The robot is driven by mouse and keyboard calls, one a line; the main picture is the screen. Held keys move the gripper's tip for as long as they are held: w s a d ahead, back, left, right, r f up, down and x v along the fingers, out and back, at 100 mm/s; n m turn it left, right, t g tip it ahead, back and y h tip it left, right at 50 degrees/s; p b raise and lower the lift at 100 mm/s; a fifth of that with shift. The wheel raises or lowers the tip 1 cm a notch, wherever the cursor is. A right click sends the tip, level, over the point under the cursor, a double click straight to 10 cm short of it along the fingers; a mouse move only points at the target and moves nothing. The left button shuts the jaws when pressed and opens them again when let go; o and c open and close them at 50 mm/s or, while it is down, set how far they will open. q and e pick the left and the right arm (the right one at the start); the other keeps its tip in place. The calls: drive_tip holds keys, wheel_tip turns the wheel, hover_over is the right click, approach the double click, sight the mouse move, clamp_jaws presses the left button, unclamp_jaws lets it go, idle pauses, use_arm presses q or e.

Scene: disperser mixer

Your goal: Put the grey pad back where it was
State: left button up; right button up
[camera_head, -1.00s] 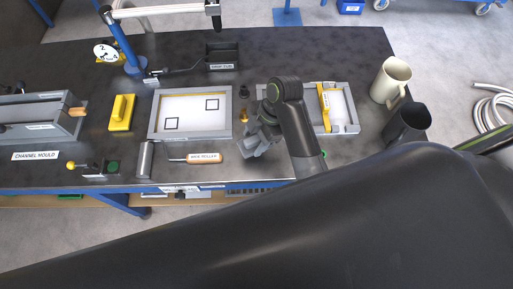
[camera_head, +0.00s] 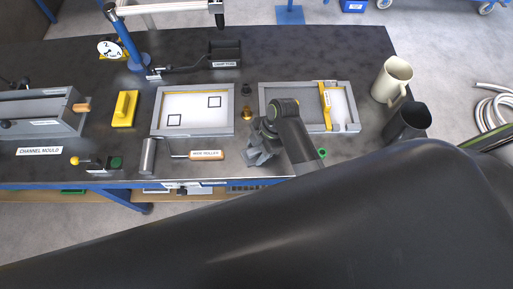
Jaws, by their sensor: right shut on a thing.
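My left gripper is not in view.
Small brass and black pieces (camera_head: 246,108) stand between the trays. A cream mug (camera_head: 391,79) and a dark mug (camera_head: 408,123) are at right.

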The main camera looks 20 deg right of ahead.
drive_tip(key=shift+f, duration=0.1)
drive_tip(key=o, duration=1)
drive_tip(key=v, duration=1.2)
drive_tip(key=shift+b, duration=0.4)
